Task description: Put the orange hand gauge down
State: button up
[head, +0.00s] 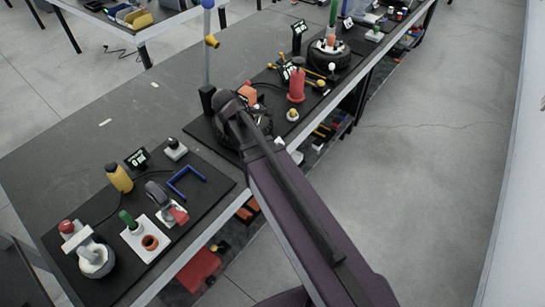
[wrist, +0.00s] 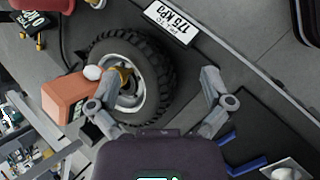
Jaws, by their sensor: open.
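The orange hand gauge (wrist: 68,97) is at the left of the wrist view, a salmon-orange block beside the wheel's hub. My left finger overlaps its right side in the picture. Its orange top also shows in the head view (head: 247,92), just beyond the end of my arm. My gripper (wrist: 160,95) is open, its fingers spread over the near part of the black tyre (wrist: 158,62) with nothing between the tips. In the head view my arm hides the fingers and part of the tyre. I cannot tell whether the gauge touches the wheel or my finger.
A white 175 KPA sign (wrist: 182,24) stands beyond the tyre. A blue bracket (head: 187,182) lies on the near black mat (head: 212,165), among several small fixtures. The grey bench top left of the mats is mostly clear.

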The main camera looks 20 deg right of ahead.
jog(key=s+d+f+m+g+y, duration=0.2)
jog(key=s+m+y, duration=0.4)
jog(key=s+m, duration=0.6)
jog(key=shift+s+f+m+g, duration=0.3)
jog(key=shift+f+m+g, duration=0.1)
jog(key=shift+f+m, duration=0.2)
